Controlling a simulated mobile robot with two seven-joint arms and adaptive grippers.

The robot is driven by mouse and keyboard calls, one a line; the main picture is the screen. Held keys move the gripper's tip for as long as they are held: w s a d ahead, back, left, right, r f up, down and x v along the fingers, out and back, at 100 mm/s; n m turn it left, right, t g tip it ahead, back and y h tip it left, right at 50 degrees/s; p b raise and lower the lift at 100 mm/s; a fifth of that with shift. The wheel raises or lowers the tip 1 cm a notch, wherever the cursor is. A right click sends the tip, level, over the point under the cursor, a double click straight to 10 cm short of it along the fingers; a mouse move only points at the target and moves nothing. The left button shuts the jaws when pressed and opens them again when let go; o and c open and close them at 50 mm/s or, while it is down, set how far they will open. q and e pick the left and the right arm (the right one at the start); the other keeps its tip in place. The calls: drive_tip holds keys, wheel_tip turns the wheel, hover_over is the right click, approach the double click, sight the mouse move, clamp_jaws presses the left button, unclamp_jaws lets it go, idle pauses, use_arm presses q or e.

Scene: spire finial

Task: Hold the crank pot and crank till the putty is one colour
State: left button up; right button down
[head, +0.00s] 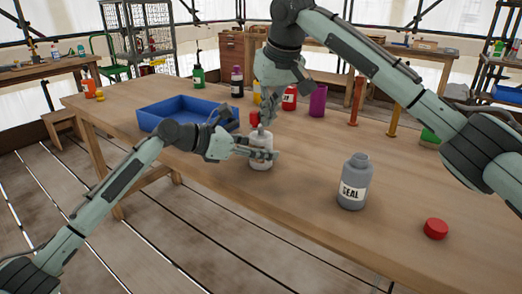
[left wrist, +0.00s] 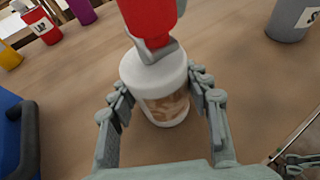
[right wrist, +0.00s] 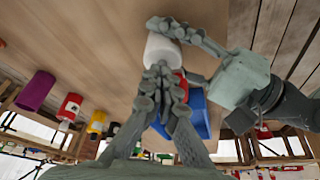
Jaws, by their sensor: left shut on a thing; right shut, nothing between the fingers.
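The crank pot (head: 261,160) stands on the wooden table, white-lidded, with a grey crank arm and a red knob (head: 254,118) on top. In the left wrist view its window shows putty (left wrist: 168,107) streaked in brown and pale tones. My left gripper (head: 262,153) is shut around the pot's body, one finger on each side. My right gripper (head: 267,118) is shut and empty, pointing down beside the red knob. In the right wrist view its fingers (right wrist: 166,80) partly hide the knob and crank; I cannot tell whether they touch.
A blue tray (head: 160,118) lies left of the pot. A grey SEAL bottle (head: 354,182) and a red cap (head: 436,229) stand to the right. A purple cup (head: 318,101) and a red bottle (head: 289,98) stand behind. The table front between pot and SEAL bottle is clear.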

drive_tip(key=shift+s+a, duration=0.1)
drive_tip(key=shift+a, duration=0.15)
drive_tip(key=shift+s+d, duration=0.1)
drive_tip(key=shift+s, duration=0.1)
wheel_tip(320, 180, up, 7)
idle(0.9)
drive_tip(key=shift+d, duration=0.1)
idle(0.3)
drive_tip(key=shift+s+d+f, duration=0.15)
drive_tip(key=shift+s+f, duration=0.05)
drive_tip(key=shift+f, duration=0.8)
drive_tip(key=shift+s+d+f, duration=0.15)
drive_tip(key=shift+f, duration=0.85)
drive_tip(key=shift+f, duration=0.15)
idle(0.4)
